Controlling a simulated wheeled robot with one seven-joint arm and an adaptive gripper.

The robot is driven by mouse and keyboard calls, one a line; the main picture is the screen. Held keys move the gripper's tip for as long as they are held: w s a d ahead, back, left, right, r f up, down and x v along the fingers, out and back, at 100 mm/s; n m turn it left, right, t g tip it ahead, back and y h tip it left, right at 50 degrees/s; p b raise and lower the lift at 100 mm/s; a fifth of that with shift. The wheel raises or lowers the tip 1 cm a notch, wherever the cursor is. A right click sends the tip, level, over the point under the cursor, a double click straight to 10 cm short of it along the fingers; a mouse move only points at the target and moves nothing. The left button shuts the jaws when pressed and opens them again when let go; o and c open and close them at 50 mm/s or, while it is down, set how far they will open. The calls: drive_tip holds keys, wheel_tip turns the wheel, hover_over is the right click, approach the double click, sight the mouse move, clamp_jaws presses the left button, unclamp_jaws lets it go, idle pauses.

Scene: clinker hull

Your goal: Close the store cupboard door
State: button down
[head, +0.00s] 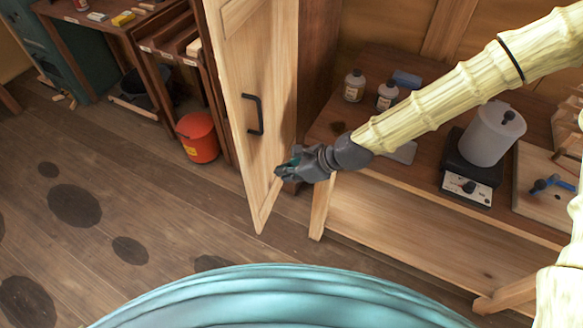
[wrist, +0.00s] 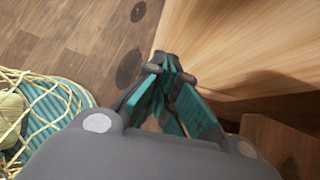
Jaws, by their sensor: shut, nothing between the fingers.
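The store cupboard door (head: 268,90) is a pale wooden panel with a black bar handle (head: 253,115). It stands open, swung out from the dark cupboard side toward me. My gripper (head: 281,172) is shut and empty, close to the lower part of the door, below and right of the handle. In the wrist view my gripper's fingertips (wrist: 172,62) meet beside the pale door panel (wrist: 235,45). I cannot tell whether they touch it. The inside of the cupboard is hidden behind the door.
A workbench (head: 345,115) on the right holds bottles (head: 354,86), a white pot on a hotplate (head: 490,135) and a board with a blue tool (head: 550,185). A red bucket (head: 197,137) stands on the floor left of the door. The floor (head: 130,205) in front is clear.

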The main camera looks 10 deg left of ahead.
drive_tip(key=p, duration=0.2)
approach(250, 177)
wheel_tip(250, 177, down, 3)
drive_tip(key=shift+w+a+f+p, duration=0.1)
drive_tip(key=shift+a+p, duration=0.35)
drive_tip(key=shift+a, duration=0.35)
drive_tip(key=shift+w+a+f+p, duration=0.1)
drive_tip(key=shift+a+p, duration=0.3)
drive_tip(key=shift+a, duration=0.35)
